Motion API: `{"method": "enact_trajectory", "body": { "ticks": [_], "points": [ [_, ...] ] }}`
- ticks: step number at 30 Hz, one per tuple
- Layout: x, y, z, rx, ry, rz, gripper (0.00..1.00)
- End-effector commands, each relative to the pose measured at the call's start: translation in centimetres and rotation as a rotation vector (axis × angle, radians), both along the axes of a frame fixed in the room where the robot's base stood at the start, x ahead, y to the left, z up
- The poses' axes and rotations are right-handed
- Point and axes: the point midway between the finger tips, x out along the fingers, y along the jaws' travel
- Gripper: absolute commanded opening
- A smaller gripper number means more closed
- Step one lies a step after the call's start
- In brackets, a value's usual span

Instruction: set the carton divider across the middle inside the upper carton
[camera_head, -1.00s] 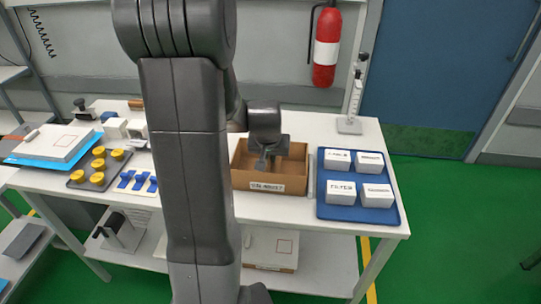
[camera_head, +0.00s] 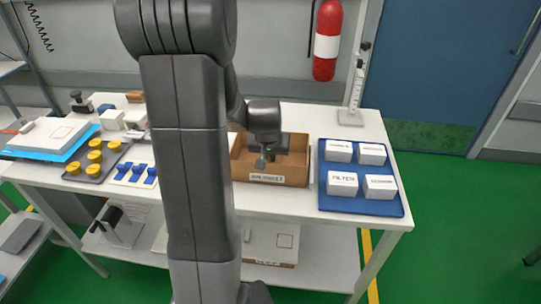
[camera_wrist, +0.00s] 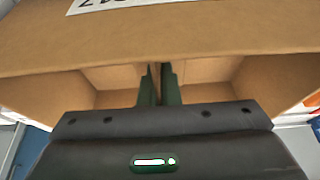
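The upper carton (camera_head: 297,176) is an open brown box with a white label on its front wall, standing on the table top. My gripper (camera_head: 262,163) points down at the carton's opening, near its front wall and left of its middle. In the wrist view, the carton (camera_wrist: 235,30) spreads across the picture, label at the top edge. There my gripper's two dark green fingers (camera_wrist: 160,80) are close together with a narrow brownish strip between them. I cannot tell whether that strip is the divider or the carton behind. I cannot make out the divider elsewhere; my arm hides part of the table.
A blue tray (camera_head: 333,206) with several white boxes stands just right of the carton. A stand (camera_head: 351,118) is at the back right. A dark tray of yellow knobs (camera_head: 101,173) and blue clips (camera_head: 134,174) lie left. Another carton (camera_head: 272,264) is on the lower shelf.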

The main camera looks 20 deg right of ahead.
Motion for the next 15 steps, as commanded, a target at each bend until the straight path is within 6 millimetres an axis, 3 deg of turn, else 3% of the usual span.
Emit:
{"method": "enact_trajectory", "body": {
  "ticks": [5,9,15],
  "points": [
    [0.01,-0.01,-0.34,0.0,0.0,0.0,0.0],
    [0.01,0.0,-0.26,0.0,0.0,0.0,0.27],
    [0.01,0.0,-0.26,0.0,0.0,0.0,0.28]
  ]
}}
